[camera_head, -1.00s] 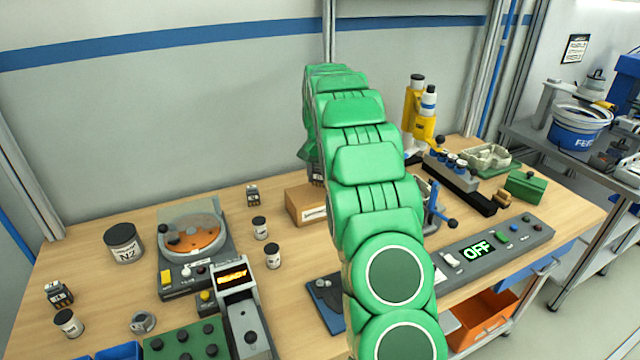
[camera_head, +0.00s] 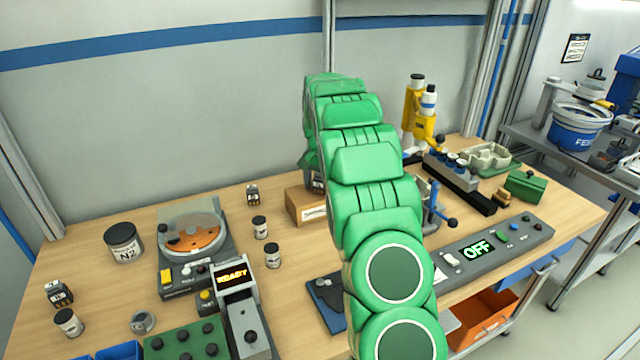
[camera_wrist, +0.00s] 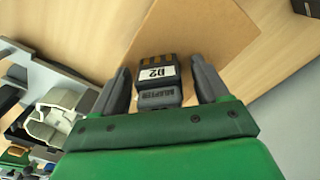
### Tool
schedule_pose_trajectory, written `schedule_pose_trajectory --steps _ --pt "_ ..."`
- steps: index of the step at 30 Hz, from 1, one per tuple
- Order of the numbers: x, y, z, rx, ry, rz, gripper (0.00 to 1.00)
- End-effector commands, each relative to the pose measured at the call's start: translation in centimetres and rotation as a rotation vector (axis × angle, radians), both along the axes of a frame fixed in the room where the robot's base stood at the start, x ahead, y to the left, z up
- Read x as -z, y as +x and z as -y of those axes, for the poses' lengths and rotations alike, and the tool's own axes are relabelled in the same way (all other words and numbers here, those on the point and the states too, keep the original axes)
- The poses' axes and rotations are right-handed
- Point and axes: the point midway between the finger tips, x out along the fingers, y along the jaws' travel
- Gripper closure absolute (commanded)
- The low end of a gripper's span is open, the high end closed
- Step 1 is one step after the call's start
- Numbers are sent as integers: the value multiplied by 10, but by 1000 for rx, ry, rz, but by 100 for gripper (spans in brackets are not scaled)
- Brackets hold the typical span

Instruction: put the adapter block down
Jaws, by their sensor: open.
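The adapter block (camera_wrist: 155,82) is a small dark block with a white label reading D2 and copper-coloured strips at its far end. In the wrist view it sits between the two fingers of my gripper (camera_wrist: 160,66), over the brown top of the cardboard box (camera_wrist: 218,38). The fingers stand apart, with a gap showing on each side of the block. In the head view the cardboard box (camera_head: 303,207) is partly behind my green arm, which hides most of the block and my gripper.
Similar dark blocks stand at the back (camera_head: 253,195) and far left (camera_head: 59,293) of the bench. Small jars (camera_head: 260,228), a turntable device (camera_head: 193,245) and a READY unit (camera_head: 236,285) are left of the arm. A grey OFF panel (camera_head: 500,243) lies right.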

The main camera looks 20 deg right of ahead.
Motion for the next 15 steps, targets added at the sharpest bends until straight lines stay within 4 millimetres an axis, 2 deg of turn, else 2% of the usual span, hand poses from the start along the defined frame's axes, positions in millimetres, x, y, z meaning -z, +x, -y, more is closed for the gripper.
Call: schedule_pose_trajectory --steps 8,15 --pt "-10 1 0 0 -1 2 26" --pt "-50 1 0 1 0 4 26"
